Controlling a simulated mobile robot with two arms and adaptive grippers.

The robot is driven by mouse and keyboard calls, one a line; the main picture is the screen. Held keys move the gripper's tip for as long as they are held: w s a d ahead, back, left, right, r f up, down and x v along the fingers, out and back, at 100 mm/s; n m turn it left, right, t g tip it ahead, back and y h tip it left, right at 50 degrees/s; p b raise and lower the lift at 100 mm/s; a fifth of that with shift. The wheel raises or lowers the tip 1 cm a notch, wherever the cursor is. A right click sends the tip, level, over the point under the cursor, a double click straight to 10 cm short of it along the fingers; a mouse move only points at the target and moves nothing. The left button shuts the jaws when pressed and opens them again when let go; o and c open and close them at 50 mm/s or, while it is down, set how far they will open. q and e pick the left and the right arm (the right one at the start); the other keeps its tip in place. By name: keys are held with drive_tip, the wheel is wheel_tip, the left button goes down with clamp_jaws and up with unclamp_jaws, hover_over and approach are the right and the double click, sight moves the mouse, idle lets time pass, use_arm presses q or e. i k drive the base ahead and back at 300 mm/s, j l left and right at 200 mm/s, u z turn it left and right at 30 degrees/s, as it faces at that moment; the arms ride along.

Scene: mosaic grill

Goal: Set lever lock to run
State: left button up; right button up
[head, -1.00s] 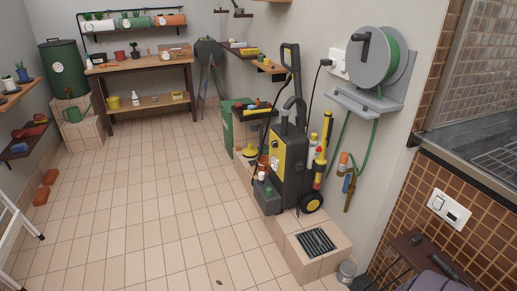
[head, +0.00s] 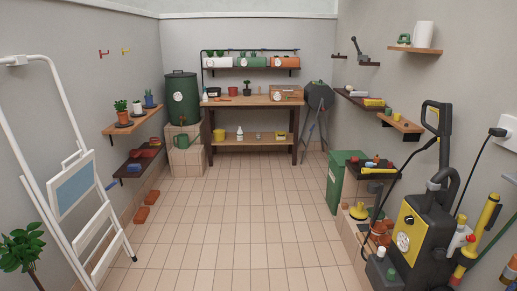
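No part that I can clearly tell as the lever lock shows. A black and yellow pressure washer (head: 421,240) stands at the right, with a white round dial (head: 403,241) on its yellow front panel. A small dark grey object with an upright lever-like arm (head: 361,50) sits on a small wall shelf at the upper right; it is too small to read any setting. Neither of my grippers is in view.
The tiled floor (head: 235,225) is clear down the middle. A white stepladder (head: 88,185) stands at the left. A wooden workbench (head: 250,101) stands at the back. A green bin (head: 347,180) and low ledge with bottles line the right side.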

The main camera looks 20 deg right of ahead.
sight(471, 237)
drive_tip(key=i+l+z, duration=0.1)
drive_tip(key=i+z, duration=0.35)
drive_tip(key=i, duration=0.15)
drive_tip(key=i+j+z, duration=0.1)
drive_tip(key=i+z, duration=0.35)
drive_tip(key=i, duration=0.15)
drive_tip(key=i+j+z, duration=0.6)
drive_tip(key=z, duration=0.3)
drive_tip(key=i+j+z, duration=0.25)
drive_tip(key=z, duration=0.15)
drive_tip(key=i+j+z, duration=0.45)
drive_tip(key=j+z, duration=0.2)
drive_tip(key=z, duration=0.2)
drive_tip(key=i+j+z, duration=0.15)
drive_tip(key=j+z, duration=0.7)
